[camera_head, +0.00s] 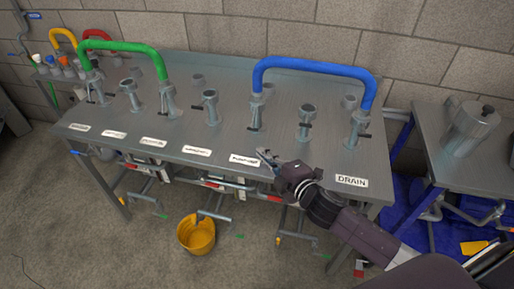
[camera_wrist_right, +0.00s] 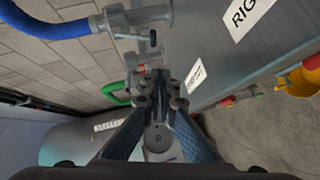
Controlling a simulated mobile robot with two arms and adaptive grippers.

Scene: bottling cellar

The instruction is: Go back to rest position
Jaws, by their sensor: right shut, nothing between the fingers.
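My right gripper (camera_head: 266,157) reaches in from the lower right in the head view, over the front edge of the metal table (camera_head: 225,125). It is shut and empty, between the label at its left and the "DRAIN" label (camera_head: 352,181). In the right wrist view the fingers (camera_wrist_right: 160,85) come together with nothing between them. My left gripper is not in view.
A blue hose (camera_head: 312,66) and a green hose (camera_head: 122,46) arch between pipe ports on the table. An orange bucket (camera_head: 196,236) stands on the floor in front. A side table (camera_head: 435,150) with a metal vessel (camera_head: 470,128) is at the right.

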